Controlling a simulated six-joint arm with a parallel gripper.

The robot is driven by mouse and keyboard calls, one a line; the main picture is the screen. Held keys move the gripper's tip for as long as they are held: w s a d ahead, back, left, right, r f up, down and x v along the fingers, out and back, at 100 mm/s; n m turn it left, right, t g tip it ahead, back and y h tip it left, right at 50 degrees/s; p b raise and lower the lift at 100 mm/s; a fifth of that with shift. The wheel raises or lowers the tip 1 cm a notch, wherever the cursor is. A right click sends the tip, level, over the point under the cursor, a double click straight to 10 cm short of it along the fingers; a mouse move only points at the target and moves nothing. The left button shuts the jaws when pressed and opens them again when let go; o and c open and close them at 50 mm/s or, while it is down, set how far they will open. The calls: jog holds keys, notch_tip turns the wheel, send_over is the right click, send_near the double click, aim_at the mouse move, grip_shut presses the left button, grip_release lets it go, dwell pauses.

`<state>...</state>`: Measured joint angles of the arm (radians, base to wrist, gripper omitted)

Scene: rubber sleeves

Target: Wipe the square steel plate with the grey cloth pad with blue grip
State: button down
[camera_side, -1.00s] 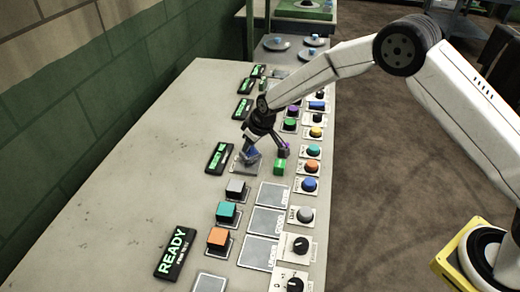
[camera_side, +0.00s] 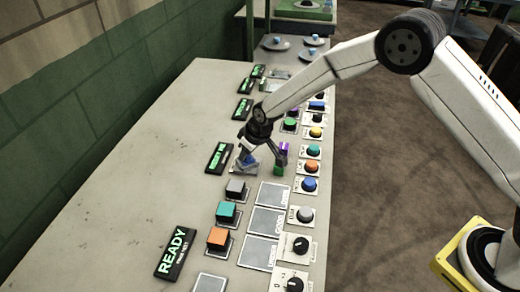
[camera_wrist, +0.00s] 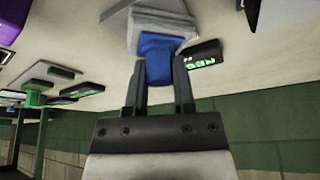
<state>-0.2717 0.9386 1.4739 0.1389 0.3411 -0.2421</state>
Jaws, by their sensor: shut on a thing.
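The grey cloth pad (camera_wrist: 162,24) with its blue grip (camera_wrist: 158,58) is between my fingers. My gripper (camera_wrist: 158,85) is shut on the blue grip. In the side view my gripper (camera_side: 250,150) is low over the table, and the pad's blue grip (camera_side: 247,157) shows below it. The square steel plate (camera_wrist: 118,20) shows partly beside and under the pad in the wrist view. In the side view the plate (camera_side: 246,170) is mostly hidden by the pad and gripper. Whether the pad touches the plate is hard to tell.
A green block (camera_side: 279,169) and a purple piece (camera_side: 284,147) stand just right of my gripper. A black display (camera_side: 218,158) lies left of it. Grey, teal (camera_side: 227,212) and orange (camera_side: 217,238) cubes sit nearer, with a row of knobs on the right. The table's left side is clear.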

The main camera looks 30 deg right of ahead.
jog(key=shift+w+d, duration=1.35)
jog(key=shift+d, duration=0.1)
notch_tip(320, 180, up, 8)
jog(key=shift+a, duration=0.1)
jog(key=shift+r, duration=0.1)
